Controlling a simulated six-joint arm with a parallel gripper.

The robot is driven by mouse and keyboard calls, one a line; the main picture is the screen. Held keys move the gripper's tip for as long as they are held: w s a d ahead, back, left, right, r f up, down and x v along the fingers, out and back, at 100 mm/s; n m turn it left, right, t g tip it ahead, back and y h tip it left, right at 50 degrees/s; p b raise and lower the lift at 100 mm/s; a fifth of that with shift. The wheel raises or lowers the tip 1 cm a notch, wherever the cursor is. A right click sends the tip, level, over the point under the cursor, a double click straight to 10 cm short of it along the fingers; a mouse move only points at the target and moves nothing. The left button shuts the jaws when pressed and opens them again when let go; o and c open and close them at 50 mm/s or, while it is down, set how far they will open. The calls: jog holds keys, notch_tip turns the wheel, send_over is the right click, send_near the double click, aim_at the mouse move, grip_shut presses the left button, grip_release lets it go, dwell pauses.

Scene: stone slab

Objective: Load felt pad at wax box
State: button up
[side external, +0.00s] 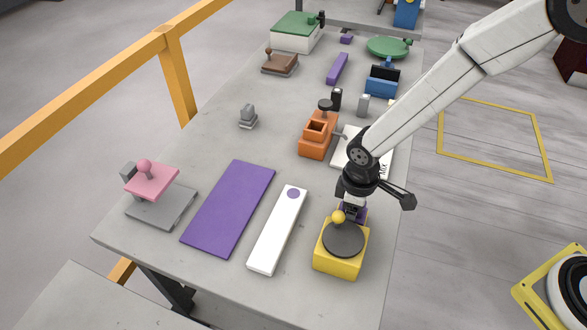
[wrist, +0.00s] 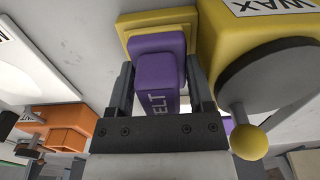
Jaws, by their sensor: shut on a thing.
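My gripper (side external: 354,198) is shut on the purple felt pad (wrist: 157,68), which carries letters reading "ELT" in the wrist view. The pad also shows in the side view (side external: 352,213), partly hidden by my gripper and the wax box. The yellow wax box (side external: 340,261) stands at the near right of the slab, with a dark round lid and yellow ball knob. It shows in the wrist view (wrist: 213,40) with a "WAX" label. The pad is beside the box, over a yellow ledge (wrist: 130,30). I cannot tell whether the pad touches the ledge.
An orange device (side external: 317,138) and a white panel (side external: 350,148) lie behind the wax box. A white strip (side external: 276,235) with a purple dot and a purple mat (side external: 228,208) lie to its left. A pink-topped press (side external: 152,181) stands farther left. The slab's right edge is close.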

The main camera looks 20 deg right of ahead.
jog(key=shift+r, duration=3.4)
jog(key=shift+w, duration=0.1)
jog(key=shift+w+d+r+m, duration=0.1)
jog(key=shift+w+d+m, duration=0.15)
jog(key=shift+d, duration=0.3)
jog(key=w+d+r+m, duration=0.2)
jog(key=d+m, duration=0.6)
jog(key=d, duration=0.9)
jog(key=shift+w+r, duration=0.2)
jog(key=shift+w, duration=0.15)
